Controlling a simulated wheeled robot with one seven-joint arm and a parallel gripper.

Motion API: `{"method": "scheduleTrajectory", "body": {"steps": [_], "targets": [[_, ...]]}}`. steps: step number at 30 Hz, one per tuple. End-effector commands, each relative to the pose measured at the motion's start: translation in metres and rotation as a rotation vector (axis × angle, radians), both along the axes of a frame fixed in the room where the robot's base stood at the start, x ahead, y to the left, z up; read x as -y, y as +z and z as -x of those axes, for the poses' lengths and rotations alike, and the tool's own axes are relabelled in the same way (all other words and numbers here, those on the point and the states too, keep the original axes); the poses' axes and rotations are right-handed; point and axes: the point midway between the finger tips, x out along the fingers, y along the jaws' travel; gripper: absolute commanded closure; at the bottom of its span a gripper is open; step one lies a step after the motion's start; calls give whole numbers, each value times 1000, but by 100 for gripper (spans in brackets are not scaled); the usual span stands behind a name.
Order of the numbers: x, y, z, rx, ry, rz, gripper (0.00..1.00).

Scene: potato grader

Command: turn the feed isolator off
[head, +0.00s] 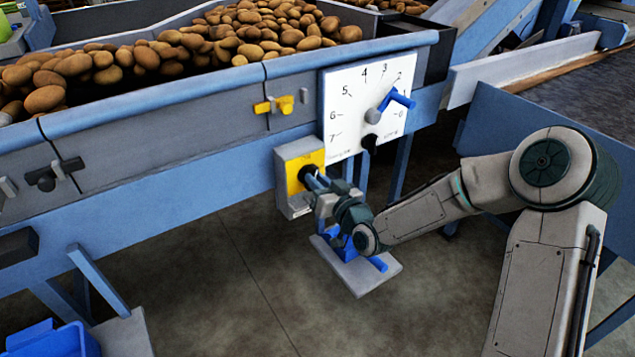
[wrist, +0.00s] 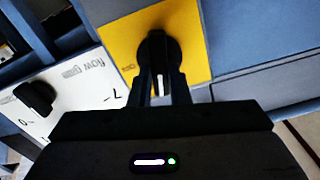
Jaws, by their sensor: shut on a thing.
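The feed isolator is a grey box (head: 294,205) with a yellow faceplate (head: 295,181) and a black rotary knob (head: 318,180), mounted below the trough's side. In the wrist view the yellow plate (wrist: 197,62) and the black knob (wrist: 157,50) show up close, with a white line on the knob pointing toward my gripper. My gripper (head: 321,183) has its two fingers on either side of the knob, and in the wrist view the fingertips (wrist: 161,82) are shut on it. The plate's lettering is too small to read surely.
A white numbered dial panel (head: 352,100) with a blue lever (head: 399,99) and a black knob is just above right of the isolator. A yellow latch (head: 275,105) is on the trough wall. Potatoes (head: 250,35) fill the trough. A blue-grey pedal plate (head: 362,270) sits below my gripper.

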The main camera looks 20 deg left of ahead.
Motion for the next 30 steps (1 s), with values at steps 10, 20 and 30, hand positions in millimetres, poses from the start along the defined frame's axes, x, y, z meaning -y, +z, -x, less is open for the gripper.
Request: {"method": "scheduleTrajectory", "body": {"steps": [10,20,30], "targets": [[2,-2,-2,-254,-1,-214,100],[3,-3,-3,-494,-3,-420,100],[4,-5,-4,-736,-3,-626,100]]}}
